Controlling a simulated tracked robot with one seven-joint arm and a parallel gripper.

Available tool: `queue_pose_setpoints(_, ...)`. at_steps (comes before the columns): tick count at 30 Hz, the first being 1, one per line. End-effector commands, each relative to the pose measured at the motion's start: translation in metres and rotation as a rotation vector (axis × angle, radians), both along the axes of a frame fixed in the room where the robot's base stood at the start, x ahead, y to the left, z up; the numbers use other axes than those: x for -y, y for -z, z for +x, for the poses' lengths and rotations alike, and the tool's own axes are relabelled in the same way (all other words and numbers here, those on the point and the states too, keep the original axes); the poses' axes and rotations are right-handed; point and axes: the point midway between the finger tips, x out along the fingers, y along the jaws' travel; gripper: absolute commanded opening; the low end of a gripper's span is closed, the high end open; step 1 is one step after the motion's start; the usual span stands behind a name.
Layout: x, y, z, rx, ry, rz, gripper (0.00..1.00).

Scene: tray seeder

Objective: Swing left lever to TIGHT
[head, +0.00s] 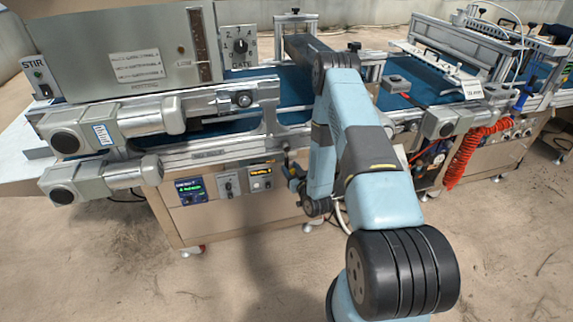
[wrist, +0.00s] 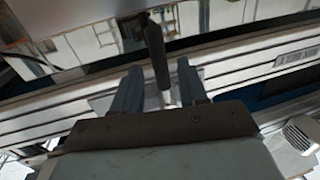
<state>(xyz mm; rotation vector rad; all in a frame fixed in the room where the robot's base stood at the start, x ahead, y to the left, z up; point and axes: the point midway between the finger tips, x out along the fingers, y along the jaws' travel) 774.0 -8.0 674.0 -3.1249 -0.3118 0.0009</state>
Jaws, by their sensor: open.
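A dark, round lever handle (wrist: 157,58) shows in the wrist view, with a short pale rod at its lower end. My gripper (wrist: 159,68) is open, with one finger on each side of the handle. I cannot tell whether either finger touches it. In the head view my gripper (head: 294,178) is small and partly hidden by my arm, low at the front of the machine. The lever cannot be made out there. No TIGHT mark is readable in either view.
Two grey motors (head: 112,122) stick out at the machine's left front. A small control panel (head: 228,186) sits below the rail. A red coiled hose (head: 466,152) hangs at the right. The floor in front is clear.

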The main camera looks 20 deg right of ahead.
Motion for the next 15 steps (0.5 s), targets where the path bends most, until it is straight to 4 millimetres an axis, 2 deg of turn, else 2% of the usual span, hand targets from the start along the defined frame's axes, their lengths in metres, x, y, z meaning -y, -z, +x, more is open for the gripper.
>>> queue_pose_setpoints(6, -0.006, 0.0, 0.028, 0.002, 0.0, -0.001, 0.42)
queue_pose_setpoints(15, -0.008, 0.0, 0.039, 0.0, 0.0, 0.0, 0.42)
